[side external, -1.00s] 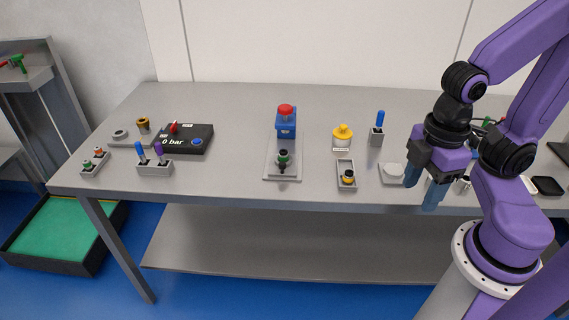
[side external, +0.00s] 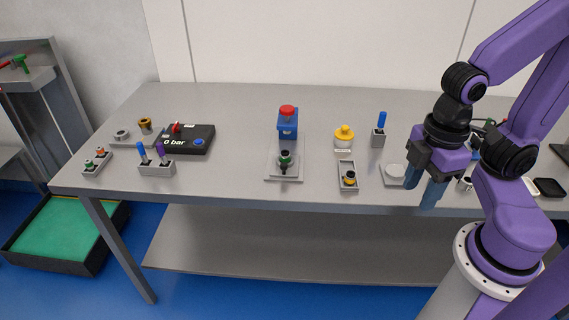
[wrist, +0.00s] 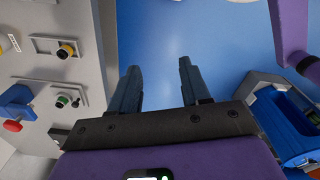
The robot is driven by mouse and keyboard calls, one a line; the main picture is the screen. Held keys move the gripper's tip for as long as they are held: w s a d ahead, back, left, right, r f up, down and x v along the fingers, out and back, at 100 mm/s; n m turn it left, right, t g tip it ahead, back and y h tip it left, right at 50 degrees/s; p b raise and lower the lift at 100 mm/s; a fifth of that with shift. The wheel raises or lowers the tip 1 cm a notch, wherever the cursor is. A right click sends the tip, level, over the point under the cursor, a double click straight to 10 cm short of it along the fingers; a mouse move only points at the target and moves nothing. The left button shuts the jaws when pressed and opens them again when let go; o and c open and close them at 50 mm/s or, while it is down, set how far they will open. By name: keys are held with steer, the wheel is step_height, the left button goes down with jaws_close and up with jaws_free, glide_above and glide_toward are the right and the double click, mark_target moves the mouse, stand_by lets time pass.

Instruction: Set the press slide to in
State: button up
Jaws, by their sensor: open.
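A small press stands mid-table: a blue block with a red top (side external: 287,123) on a grey base plate (side external: 271,171). In front of it on the plate is a dark knob with a green collar (side external: 285,160), which looks like the press slide. It appears towards the plate's front, apart from the blue block. The wrist view shows the blue block (wrist: 17,97) and the green-collared knob (wrist: 66,101) at the left. My gripper (side external: 420,194) is open and empty, at the table's front edge, well right of the press. Its fingers (wrist: 159,70) point at the blue floor.
A grey tray with a yellow-black knob (side external: 349,179) lies right of the press, with a yellow button (side external: 344,134) behind it. A blue-handled lever (side external: 380,130) stands farther right. A black box reading 0 bar (side external: 188,139) and two levers (side external: 154,168) stand left.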

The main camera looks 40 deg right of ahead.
steer(key=w+a+r+n+t, duration=0.15)
steer(key=w+a+n, duration=0.25)
steer(key=w+n, duration=0.8)
steer(key=n+t+h, duration=0.2)
steer(key=n+t, duration=0.1)
steer(key=n, duration=0.4)
glide_toward(284, 164)
steer(key=shift+g, duration=0.25)
steer(key=x, duration=0.8)
steer(key=shift+w+f, duration=0.15)
steer(key=shift+w, duration=0.1)
